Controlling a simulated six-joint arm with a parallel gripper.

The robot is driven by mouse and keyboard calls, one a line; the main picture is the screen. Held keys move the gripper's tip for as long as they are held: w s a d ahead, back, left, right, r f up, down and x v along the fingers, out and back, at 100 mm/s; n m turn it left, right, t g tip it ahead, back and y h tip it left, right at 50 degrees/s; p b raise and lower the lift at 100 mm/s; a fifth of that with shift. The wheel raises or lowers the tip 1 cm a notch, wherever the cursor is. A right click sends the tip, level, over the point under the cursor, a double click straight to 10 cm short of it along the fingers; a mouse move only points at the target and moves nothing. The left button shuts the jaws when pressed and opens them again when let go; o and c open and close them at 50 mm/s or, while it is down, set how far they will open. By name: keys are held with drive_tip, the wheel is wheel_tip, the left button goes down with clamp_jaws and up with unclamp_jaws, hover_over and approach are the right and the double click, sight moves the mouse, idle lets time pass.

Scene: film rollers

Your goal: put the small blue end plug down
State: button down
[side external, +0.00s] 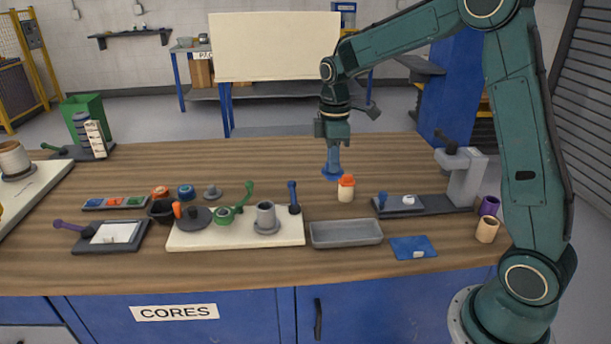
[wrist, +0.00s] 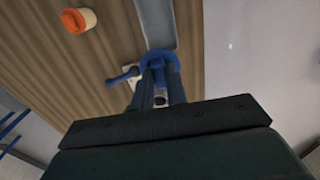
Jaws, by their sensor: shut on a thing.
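The small blue end plug (side external: 332,174) is in my gripper (side external: 333,160), its round flange at the bottom, above the wooden table behind the orange-capped jar. In the side view it looks clear of the table top, but the exact gap is hard to judge. In the wrist view the blue plug (wrist: 158,55) shows at the tips of my gripper (wrist: 160,72), whose fingers are close together on it. The fingers hide part of the plug.
The orange-capped jar (side external: 346,190) stands close in front of my gripper.

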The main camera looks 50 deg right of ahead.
wheel_tip(320, 180, down, 14)
idle(0.4)
drive_tip(key=shift+f, duration=2.15)
drive_tip(key=shift+f, duration=0.15)
drive_tip(key=c, duration=1.4)
unclamp_jaws()
wheel_tip(320, 180, up, 12)
drive_tip(key=shift+r, duration=0.2)
